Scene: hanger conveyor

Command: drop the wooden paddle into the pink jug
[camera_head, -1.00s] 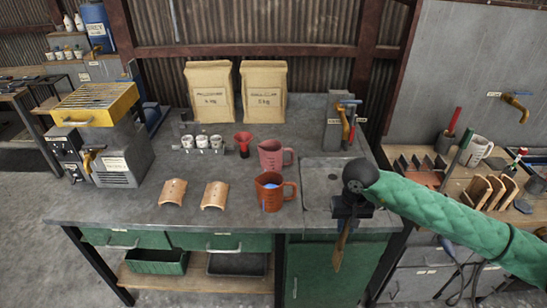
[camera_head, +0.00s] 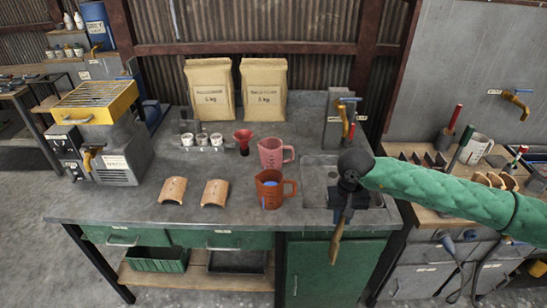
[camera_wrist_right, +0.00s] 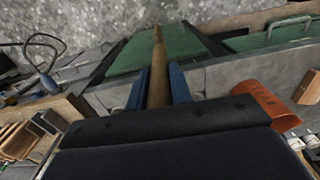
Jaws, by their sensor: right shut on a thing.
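My right gripper (camera_head: 346,209) is shut on the wooden paddle (camera_head: 336,243). It holds the paddle hanging down in front of the bench's front edge, right of the jugs. In the right wrist view the paddle (camera_wrist_right: 157,75) stands between the two blue fingers (camera_wrist_right: 157,86). The pink jug (camera_head: 272,153) stands upright on the bench, left of and behind the gripper. A red-orange jug (camera_head: 270,192) with something blue inside stands in front of it, and an orange jug shows in the right wrist view (camera_wrist_right: 268,103). My left gripper is not in view.
A sink (camera_head: 318,171) lies right of the jugs, partly behind my right arm. Two curved tan pieces (camera_head: 215,193), white cups (camera_head: 202,140) and a red funnel (camera_head: 243,137) stand to the left. Two paper sacks (camera_head: 264,88) stand at the back.

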